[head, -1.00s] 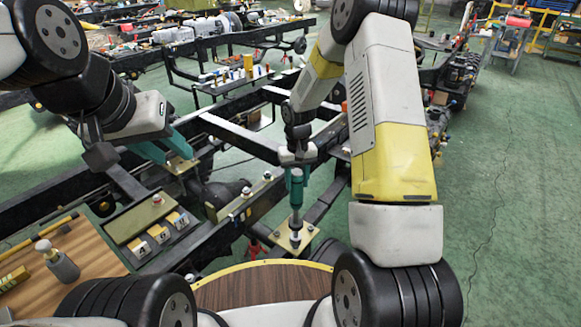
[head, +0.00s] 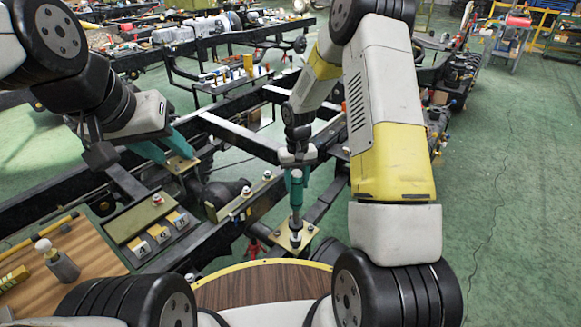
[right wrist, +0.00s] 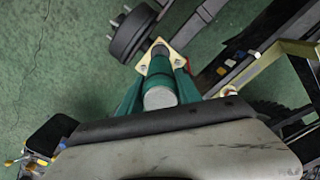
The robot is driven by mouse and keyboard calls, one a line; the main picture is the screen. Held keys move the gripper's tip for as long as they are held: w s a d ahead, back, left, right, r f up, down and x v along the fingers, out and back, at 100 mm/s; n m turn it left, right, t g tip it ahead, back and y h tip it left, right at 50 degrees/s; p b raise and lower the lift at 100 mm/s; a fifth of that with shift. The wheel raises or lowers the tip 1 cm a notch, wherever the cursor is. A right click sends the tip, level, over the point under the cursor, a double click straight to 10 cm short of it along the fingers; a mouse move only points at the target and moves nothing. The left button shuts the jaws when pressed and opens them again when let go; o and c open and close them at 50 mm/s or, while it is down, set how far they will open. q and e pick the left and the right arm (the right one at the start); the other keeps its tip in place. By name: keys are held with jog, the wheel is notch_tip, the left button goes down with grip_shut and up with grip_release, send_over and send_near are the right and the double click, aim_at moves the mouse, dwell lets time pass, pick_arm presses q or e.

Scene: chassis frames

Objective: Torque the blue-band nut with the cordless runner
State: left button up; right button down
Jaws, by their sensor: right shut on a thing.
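The cordless runner (head: 296,190), a teal and dark upright tool, is in my right gripper (head: 297,168). In the right wrist view the runner's round grey end (right wrist: 159,97) sits between the two teal fingers of the gripper (right wrist: 158,90). The runner's nose points down onto a brass plate (head: 308,240) on the chassis frame, also partly visible in the right wrist view (right wrist: 148,60). A pale fitting is at the nose tip; any blue band is too small to tell. My left gripper (head: 167,148) has its teal fingers apart, near another brass plate (head: 184,164).
A wooden table (head: 98,250) at the lower left holds a grey bottle-like thing (head: 62,262). Black chassis rails (head: 238,135) surround both arms.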

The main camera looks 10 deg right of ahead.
jog(key=shift+f, duration=1.35)
dwell(1.9)
jog(key=shift+s+f, duration=0.1)
jog(key=shift+f, duration=0.1)
dwell(2.0)
jog(key=shift+r, duration=0.25)
dwell(0.8)
jog(key=shift+r, duration=1.45)
